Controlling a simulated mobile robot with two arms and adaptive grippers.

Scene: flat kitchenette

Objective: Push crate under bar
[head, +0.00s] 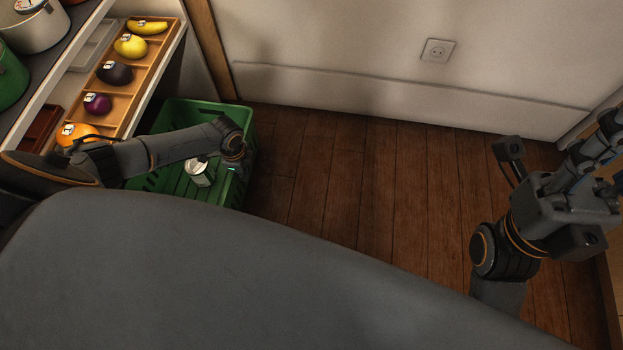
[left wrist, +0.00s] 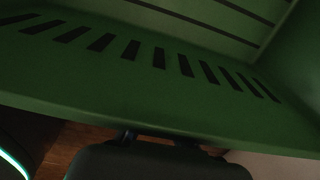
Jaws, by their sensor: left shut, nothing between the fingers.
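A green slotted crate (head: 178,113) stands on the floor at the left, beside the white-edged bar (head: 158,75). My left arm reaches across the crate, and its wrist hides part of the right wall. My left gripper (left wrist: 155,160) is shut and empty. In the left wrist view it is at the lower edge beside the slotted crate wall (left wrist: 120,85), with floor showing beside it. I cannot tell whether it touches the wall. My right gripper (head: 592,160) is raised at the right, far from the crate; its fingertips are too unclear to judge.
A small white and grey object (head: 199,172) shows within the crate. On the bar is a wooden tray (head: 142,85) of fruit and vegetables. A green pot (head: 10,80) and a pale pot (head: 35,28) stand at far left. Wooden floor (head: 360,180) is clear; a white wall closes the back.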

